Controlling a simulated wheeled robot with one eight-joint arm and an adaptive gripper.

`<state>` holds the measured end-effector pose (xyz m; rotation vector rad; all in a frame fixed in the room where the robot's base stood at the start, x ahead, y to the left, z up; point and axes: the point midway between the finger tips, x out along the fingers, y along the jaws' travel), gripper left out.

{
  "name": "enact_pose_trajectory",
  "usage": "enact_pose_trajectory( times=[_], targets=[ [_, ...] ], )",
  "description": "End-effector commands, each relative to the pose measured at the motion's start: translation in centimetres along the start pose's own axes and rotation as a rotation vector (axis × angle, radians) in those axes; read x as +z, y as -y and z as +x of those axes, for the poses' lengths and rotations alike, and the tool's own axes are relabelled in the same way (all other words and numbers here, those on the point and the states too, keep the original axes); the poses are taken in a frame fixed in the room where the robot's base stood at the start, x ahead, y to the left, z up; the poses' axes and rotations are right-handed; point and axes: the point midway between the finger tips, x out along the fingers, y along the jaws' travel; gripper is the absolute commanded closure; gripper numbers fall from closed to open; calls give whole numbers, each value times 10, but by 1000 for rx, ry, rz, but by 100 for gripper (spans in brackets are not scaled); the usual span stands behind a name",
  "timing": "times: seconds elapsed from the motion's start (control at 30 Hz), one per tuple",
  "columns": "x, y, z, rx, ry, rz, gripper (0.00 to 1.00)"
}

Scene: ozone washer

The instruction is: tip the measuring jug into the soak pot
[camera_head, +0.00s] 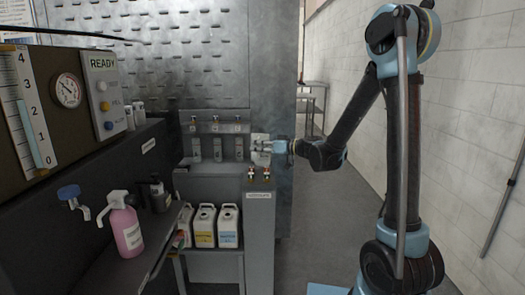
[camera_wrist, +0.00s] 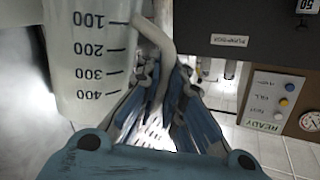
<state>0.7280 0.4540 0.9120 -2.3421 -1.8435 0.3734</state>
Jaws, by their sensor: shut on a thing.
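The measuring jug is a pale translucent vessel with dark marks from 100 to 400. It fills the upper left of the wrist view (camera_wrist: 75,55). My gripper (camera_wrist: 158,85) is shut on the jug's pale curved handle. The jug's marks and the READY panel both appear upside down there, so the jug looks about upright. In the head view my gripper (camera_head: 262,147) is over the grey bench end, with the small pale jug (camera_head: 260,158) partly hidden behind its fingers. I cannot tell how much the jug holds. I cannot make out the soak pot in either view.
Two small red-topped items (camera_head: 258,173) stand just below my gripper on the grey cabinet. Several white jugs (camera_head: 228,228) sit on a low shelf. The right floor is clear.

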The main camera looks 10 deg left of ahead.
Motion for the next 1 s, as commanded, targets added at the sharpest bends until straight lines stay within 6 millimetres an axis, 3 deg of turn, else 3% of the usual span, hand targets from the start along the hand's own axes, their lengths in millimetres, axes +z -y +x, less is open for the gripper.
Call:
enact_pose_trajectory(
  times=[0.13,0.67,1.0],
  targets=[
    [-2,-6,2,0,26,68,100],
    [-50,-22,9,-3,119,312,100],
    [-55,-25,10,-4,139,357,100]
  ],
)
